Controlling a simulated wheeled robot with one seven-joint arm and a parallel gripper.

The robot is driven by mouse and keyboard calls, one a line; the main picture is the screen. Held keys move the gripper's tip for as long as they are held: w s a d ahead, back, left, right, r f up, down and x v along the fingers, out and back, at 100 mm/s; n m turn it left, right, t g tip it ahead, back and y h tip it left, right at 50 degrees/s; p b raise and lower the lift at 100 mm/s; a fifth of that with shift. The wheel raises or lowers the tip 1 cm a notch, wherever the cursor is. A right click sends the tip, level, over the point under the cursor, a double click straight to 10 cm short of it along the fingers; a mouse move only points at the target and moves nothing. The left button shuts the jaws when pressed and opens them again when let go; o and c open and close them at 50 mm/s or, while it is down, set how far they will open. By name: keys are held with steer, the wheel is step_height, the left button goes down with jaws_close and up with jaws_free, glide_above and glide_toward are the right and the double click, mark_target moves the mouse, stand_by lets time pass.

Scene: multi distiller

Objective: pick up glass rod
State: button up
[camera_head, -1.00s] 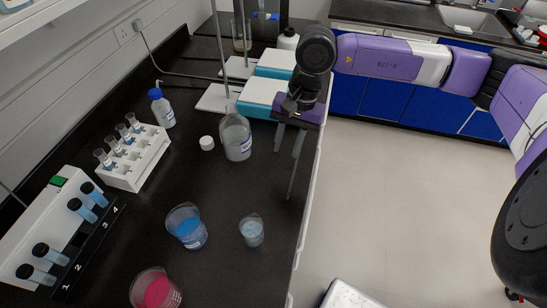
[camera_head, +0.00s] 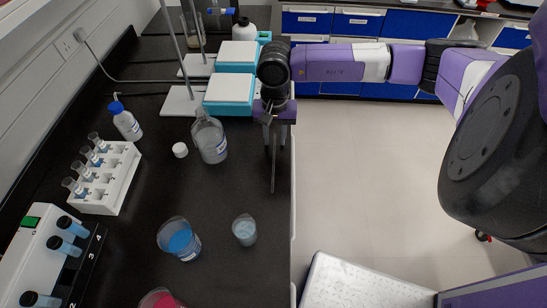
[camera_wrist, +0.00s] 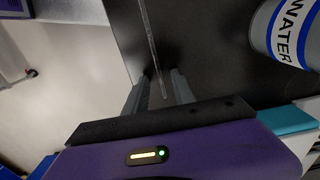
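The glass rod (camera_head: 273,170) is thin and clear. It appears to lie on the black bench near its right edge, its near end free and its far end under my gripper. In the wrist view the rod (camera_wrist: 150,40) runs down from the top edge to between my two fingers. My gripper (camera_head: 275,143) is open, one finger on each side of the rod, with gaps visible in the wrist view (camera_wrist: 160,82). Whether the fingers are low enough to flank the rod at bench height is hard to tell.
A clear bottle (camera_head: 209,140), labelled WATER in the wrist view (camera_wrist: 290,35), stands left of my gripper. A stirrer plate (camera_head: 230,90) is just behind it. Beakers with pale (camera_head: 244,230) and blue (camera_head: 180,240) liquid stand nearer.

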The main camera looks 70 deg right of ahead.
steer(key=shift+f, duration=0.3)
steer(key=shift+f, duration=0.1)
stand_by(0.3)
jaws_close()
